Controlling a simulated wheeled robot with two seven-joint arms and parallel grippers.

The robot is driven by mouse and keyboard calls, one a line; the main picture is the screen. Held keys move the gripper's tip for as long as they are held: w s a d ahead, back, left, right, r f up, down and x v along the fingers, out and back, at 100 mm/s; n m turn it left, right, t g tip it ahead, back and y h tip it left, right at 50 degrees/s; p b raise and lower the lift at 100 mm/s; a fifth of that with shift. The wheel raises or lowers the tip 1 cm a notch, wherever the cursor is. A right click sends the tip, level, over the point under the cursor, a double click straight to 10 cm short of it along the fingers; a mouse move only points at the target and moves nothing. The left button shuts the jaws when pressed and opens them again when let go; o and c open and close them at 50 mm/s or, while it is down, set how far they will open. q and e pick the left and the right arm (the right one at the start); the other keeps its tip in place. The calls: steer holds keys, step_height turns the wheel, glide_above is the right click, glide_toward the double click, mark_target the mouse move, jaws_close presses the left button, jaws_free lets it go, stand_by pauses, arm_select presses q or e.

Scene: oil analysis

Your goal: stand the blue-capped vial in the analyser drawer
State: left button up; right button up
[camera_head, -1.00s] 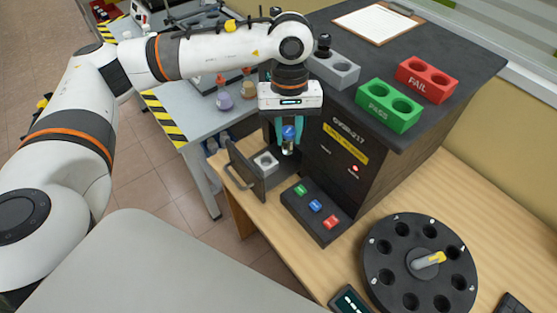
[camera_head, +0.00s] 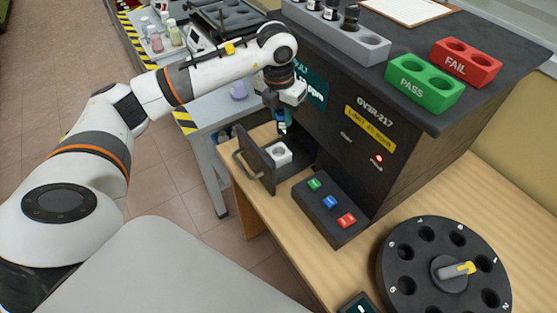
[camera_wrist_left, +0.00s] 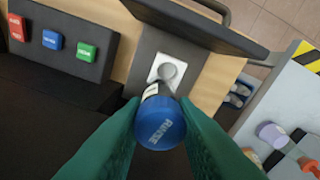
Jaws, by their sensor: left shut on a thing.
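My left gripper (camera_head: 283,124) is shut on the blue-capped vial, just above the open analyser drawer. In the left wrist view the vial's blue cap (camera_wrist_left: 160,123) sits between the green fingertips (camera_wrist_left: 160,135), and its lower end points toward the white holder. The white holder (camera_head: 279,154) with one round hole stands in the drawer (camera_head: 262,170); it also shows in the left wrist view (camera_wrist_left: 167,71). The hole looks empty, and the vial appears above it, apart from it. The analyser (camera_head: 330,130) is a dark box. My right gripper is not in view.
A button panel (camera_head: 330,208) stands in front of the analyser. A green PASS block (camera_head: 424,83), a red FAIL block (camera_head: 466,63) and a grey rack (camera_head: 335,35) sit on top. A black carousel (camera_head: 443,262) is at lower right. The drawer front rises close to the gripper.

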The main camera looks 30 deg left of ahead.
mark_target(278, 130)
arm_select(q)
steer(key=shift+w+a+f+n, duration=0.1)
steer(key=shift+a+f+n, duration=0.45)
steer(key=shift+n, duration=0.45)
step_height(278, 130, down, 5)
steer(key=shift+a+f, duration=0.1)
step_height(278, 130, down, 4)
steer(key=shift+f+p, duration=0.2)
steer(key=shift+p, duration=0.3)
steer(key=shift+f, duration=0.3)
steer(key=o, duration=1)
steer(key=shift+r, duration=0.1)
